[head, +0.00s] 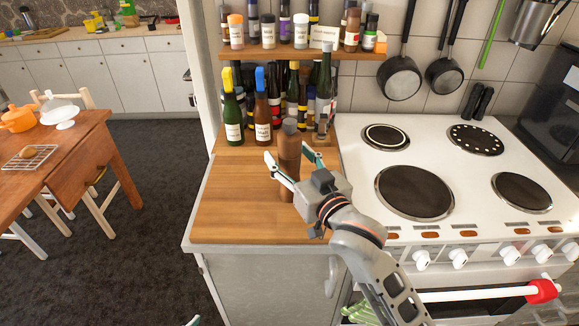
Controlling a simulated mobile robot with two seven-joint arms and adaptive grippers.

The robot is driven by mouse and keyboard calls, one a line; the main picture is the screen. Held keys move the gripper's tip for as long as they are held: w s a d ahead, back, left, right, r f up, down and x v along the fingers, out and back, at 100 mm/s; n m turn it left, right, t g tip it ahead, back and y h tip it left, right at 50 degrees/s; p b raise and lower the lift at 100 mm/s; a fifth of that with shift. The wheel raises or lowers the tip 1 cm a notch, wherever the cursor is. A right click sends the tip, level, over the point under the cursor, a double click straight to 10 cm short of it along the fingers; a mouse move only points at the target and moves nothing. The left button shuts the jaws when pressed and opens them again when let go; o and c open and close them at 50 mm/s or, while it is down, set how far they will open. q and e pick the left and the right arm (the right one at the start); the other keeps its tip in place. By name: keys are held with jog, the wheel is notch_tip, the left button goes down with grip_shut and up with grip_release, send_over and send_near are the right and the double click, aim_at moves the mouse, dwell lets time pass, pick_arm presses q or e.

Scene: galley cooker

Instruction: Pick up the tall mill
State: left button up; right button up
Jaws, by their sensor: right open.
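The tall mill (289,148) is a brown, upright cylinder with a darker grey-brown top. It stands on the wooden counter (232,205), left of the cooker. My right gripper (287,156) is open, with one finger to the left of the mill and the other to its right. I cannot tell whether either finger touches it. The gripper body hides part of the mill's lower right side. Only a small tip of my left gripper (193,321) shows at the bottom edge, so its jaws cannot be made out.
Several bottles, including a green one with a yellow top (232,112), stand close behind the mill. A spice shelf (290,54) runs above them. The white cooker (450,170) is on the right, with pans (399,78) hanging behind. The counter's front left is clear.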

jog(key=shift+c, duration=0.4)
jog(key=shift+r, duration=0.1)
jog(key=c, duration=1.4)
jog(key=shift+w+r, duration=0.1)
